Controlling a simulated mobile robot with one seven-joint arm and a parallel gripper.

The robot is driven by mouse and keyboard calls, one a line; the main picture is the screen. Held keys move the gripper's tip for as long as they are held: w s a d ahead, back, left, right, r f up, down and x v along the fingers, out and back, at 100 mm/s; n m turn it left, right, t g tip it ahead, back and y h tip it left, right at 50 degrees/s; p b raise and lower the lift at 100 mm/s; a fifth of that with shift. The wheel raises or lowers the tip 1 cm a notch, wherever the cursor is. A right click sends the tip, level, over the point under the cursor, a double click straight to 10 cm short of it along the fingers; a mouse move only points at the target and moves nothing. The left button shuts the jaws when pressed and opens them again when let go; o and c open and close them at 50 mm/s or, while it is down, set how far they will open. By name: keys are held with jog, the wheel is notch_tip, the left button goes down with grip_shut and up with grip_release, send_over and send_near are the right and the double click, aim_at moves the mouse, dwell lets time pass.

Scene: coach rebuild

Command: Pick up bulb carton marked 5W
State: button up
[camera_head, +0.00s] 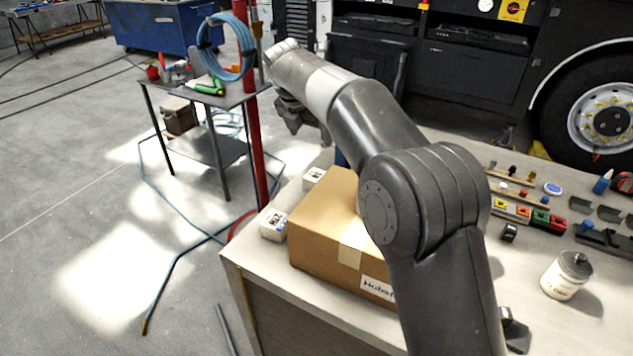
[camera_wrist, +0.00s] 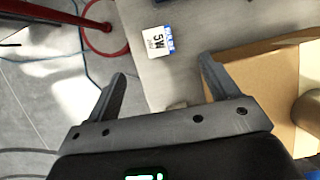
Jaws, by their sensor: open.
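The bulb carton marked 5W (camera_wrist: 158,41) is a small white box with a blue side. In the wrist view it sits on the pale table, ahead of and between my open fingers, apart from them. The head view shows two small white cartons beside the cardboard box, a near one (camera_head: 274,225) and a far one (camera_head: 313,178); their print is too small to tell which is 5W. My gripper (camera_wrist: 162,88) is open and empty. It hangs beyond my arm in the head view (camera_head: 300,122), partly hidden.
A cardboard box (camera_head: 322,222) stands close to the cartons, partly behind my arm. A red post (camera_head: 260,150) rises beside the table's left edge. A tin (camera_head: 566,277) and several small parts lie to the right.

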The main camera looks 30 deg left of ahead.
send_near(316, 176)
jog(key=x, duration=0.5)
jog(key=shift+d+f, duration=0.3)
jog(key=shift+f, duration=0.05)
jog(key=x, duration=0.5)
jog(key=shift+w+a, duration=0.2)
jog(key=shift+a, duration=0.15)
jog(key=c, duration=1.1)
